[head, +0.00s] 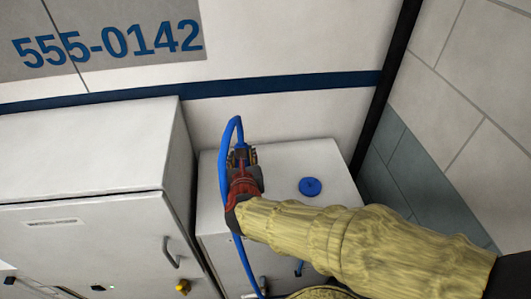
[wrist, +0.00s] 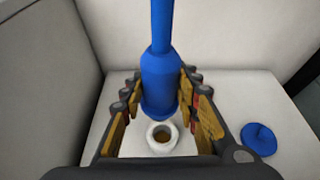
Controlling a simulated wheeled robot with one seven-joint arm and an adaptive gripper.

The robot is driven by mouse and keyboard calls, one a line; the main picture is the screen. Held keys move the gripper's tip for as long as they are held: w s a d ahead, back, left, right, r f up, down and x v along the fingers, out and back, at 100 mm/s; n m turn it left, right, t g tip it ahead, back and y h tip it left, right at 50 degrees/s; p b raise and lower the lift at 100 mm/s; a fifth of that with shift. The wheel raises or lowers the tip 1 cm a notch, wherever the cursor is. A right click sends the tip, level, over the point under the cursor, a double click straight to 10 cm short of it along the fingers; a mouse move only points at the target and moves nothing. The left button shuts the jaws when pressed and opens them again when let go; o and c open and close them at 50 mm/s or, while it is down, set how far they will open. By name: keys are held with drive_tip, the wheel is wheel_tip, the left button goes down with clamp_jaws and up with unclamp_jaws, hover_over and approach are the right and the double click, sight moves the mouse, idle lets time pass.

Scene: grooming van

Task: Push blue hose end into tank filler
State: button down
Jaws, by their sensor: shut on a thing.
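The blue hose (head: 223,165) rises in a loop above my gripper and hangs down past it in the head view. My gripper (head: 243,158) is over the top of the white tank (head: 290,163). In the wrist view my gripper (wrist: 163,95) is shut on the thick blue hose end (wrist: 161,82), with a finger on each side. The white round tank filler (wrist: 162,137) with its dark opening shows just below the hose end in that view. The two look apart, but the exact gap is hard to tell. In the head view my gripper hides the filler.
A round blue cap (head: 310,187) lies on the tank top to the right; it also shows in the wrist view (wrist: 258,138). A white cabinet (head: 90,150) stands close on the left. The van wall (head: 290,40) is behind, and a tiled wall (head: 475,80) is at right.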

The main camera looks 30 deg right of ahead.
drive_tip(key=shift+s+d+f, duration=0.15)
drive_tip(key=shift+d+f, duration=0.1)
drive_tip(key=shift+f, duration=0.25)
drive_tip(key=shift+f+b, duration=1.7)
drive_tip(key=shift+f, duration=0.5)
drive_tip(key=shift+a, duration=0.1)
drive_tip(key=shift+s, duration=0.15)
drive_tip(key=shift+f+b, duration=0.5)
drive_tip(key=shift+b, duration=0.4)
drive_tip(key=shift+f+b, duration=0.35)
drive_tip(key=shift+b, duration=0.05)
drive_tip(key=shift+f+b, duration=0.3)
drive_tip(key=shift+b, duration=0.05)
drive_tip(key=shift+f+b, duration=0.25)
drive_tip(key=shift+b, duration=0.1)
drive_tip(key=shift+f+b, duration=0.6)
drive_tip(key=shift+b, duration=0.05)
